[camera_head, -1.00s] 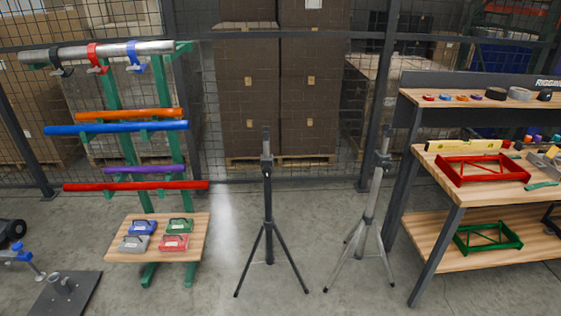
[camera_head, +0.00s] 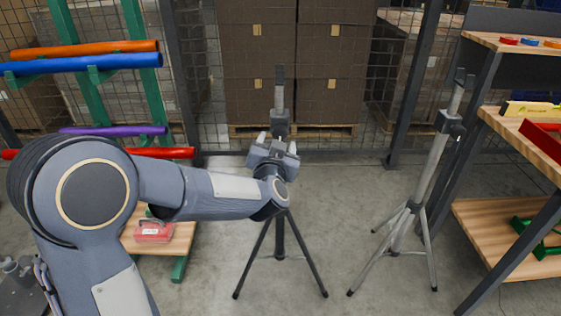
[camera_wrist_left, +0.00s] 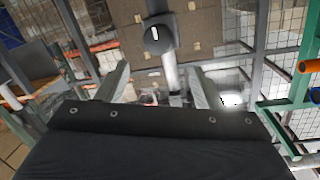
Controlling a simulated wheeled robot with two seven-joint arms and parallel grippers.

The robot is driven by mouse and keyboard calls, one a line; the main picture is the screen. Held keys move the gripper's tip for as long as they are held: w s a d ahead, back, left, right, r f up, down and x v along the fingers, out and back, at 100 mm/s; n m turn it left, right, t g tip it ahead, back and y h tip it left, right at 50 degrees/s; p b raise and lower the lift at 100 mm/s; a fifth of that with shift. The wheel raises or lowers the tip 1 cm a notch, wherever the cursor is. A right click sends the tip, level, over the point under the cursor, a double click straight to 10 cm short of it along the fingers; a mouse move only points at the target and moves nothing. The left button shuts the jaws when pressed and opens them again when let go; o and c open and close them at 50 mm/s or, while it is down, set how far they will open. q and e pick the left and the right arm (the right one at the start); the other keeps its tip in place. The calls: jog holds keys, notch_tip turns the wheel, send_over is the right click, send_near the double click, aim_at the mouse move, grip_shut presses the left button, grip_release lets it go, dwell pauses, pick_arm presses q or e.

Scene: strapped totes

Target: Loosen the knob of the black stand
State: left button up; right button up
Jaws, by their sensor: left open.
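The black stand (camera_head: 280,240) stands upright on its tripod legs in the middle of the head view. Its upper post (camera_head: 280,100) shows above my left gripper (camera_head: 277,142), which is in front of the clamp area. In the left wrist view, the round black knob (camera_wrist_left: 157,38) with a white mark sits on the stand's collar, ahead of my left fingers (camera_wrist_left: 160,76). The fingers are open, one to either side of the knob's line, with nothing between them. In the head view the knob is hidden behind my gripper. My right gripper is not in view.
A grey stand (camera_head: 420,190) stands to the right, beside a workbench (camera_head: 500,215). A green rack with coloured pipes (camera_head: 85,67) is at left, partly behind my left arm. A mesh fence and stacked brown boxes (camera_head: 325,60) are behind. Floor between the two stands is clear.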

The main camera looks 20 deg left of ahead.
aim_at(280, 135)
pick_arm(q)
jog(key=w, duration=0.3)
jog(key=w+a+f+y+b, duration=0.1)
jog(key=w, duration=0.1)
jog(key=w+f+y+b, duration=0.1)
jog(key=w, duration=0.2)
jog(key=shift+w+a+f+t, duration=0.15)
jog(key=shift+w+a+t, duration=0.15)
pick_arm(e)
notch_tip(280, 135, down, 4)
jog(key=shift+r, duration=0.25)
pick_arm(q)
jog(key=c, duration=1)
